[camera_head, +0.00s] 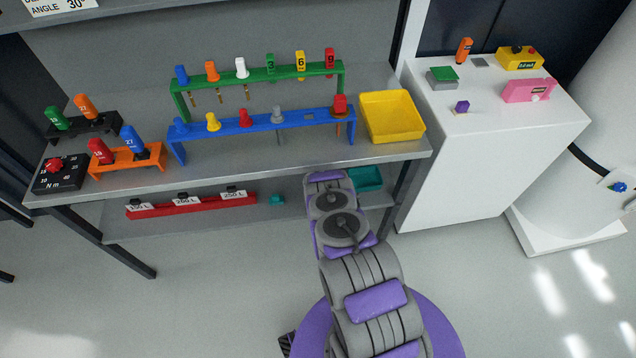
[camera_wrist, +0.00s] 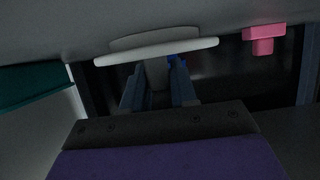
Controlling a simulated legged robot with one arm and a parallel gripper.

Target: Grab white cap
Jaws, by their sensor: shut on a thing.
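In the wrist view my gripper (camera_wrist: 159,72) is low beneath a grey surface, its two blue-grey fingers pointing away from the camera. It is shut on the white cap (camera_wrist: 156,46), a wide, flat piece with a raised top and a pale stem going down between the fingers. In the head view my arm reaches to the workbench's lower shelf, and the gripper and this cap are hidden under the bench top. A different white-topped tool (camera_head: 241,68) hangs in the green rack (camera_head: 285,76).
A pink T-shaped piece (camera_wrist: 263,40) is at the right of the wrist view and a teal bin (camera_wrist: 30,86) at the left. The bench top (camera_head: 215,150) overhangs my arm. The red label strip (camera_head: 190,205) lies on the lower shelf. A white cabinet (camera_head: 480,150) stands to the right.

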